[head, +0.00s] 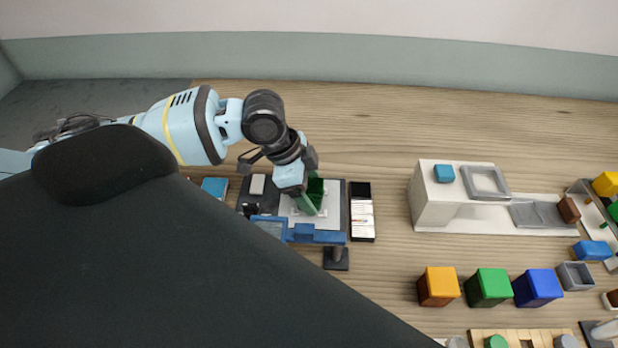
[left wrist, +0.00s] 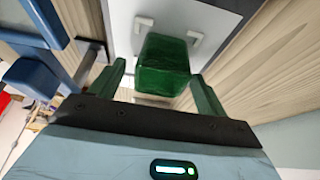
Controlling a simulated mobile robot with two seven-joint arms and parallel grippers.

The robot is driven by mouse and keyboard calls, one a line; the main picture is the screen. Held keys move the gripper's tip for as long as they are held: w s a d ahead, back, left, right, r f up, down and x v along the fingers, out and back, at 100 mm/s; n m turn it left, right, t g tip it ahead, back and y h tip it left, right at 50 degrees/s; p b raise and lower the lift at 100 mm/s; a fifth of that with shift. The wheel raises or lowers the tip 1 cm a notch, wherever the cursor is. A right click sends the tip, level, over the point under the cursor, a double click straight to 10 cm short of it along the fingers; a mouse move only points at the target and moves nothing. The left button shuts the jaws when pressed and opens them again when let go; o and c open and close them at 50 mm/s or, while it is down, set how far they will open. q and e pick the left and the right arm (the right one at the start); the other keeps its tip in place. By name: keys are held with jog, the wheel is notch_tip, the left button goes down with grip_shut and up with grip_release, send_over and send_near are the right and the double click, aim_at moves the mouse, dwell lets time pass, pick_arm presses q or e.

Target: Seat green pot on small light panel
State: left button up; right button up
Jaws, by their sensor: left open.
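The green pot (head: 316,188) stands on or just over the white light panel (head: 333,214) in the head view, partly hidden by my left gripper (head: 311,198). In the left wrist view the green pot (left wrist: 163,66) sits between the two green fingers of my left gripper (left wrist: 160,88). The fingers are open, with a gap on each side of the pot. White corner brackets show on the light panel (left wrist: 215,12) around the pot. I cannot tell whether the pot's base lies flat. My right gripper is not in view.
A blue device (head: 315,235) stands along the panel's near edge, with a slide box (head: 362,222) to its right. A white bench unit (head: 425,205) stands farther right. Orange (head: 438,286), green (head: 488,287) and blue (head: 538,287) boxes stand in front. Bare wood lies behind the panel.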

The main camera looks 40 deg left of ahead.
pick_arm(q)
jog(key=v, duration=0.7)
jog(key=shift+r, duration=0.4)
jog(key=shift+s+f, duration=0.1)
jog(key=shift+s, duration=0.05)
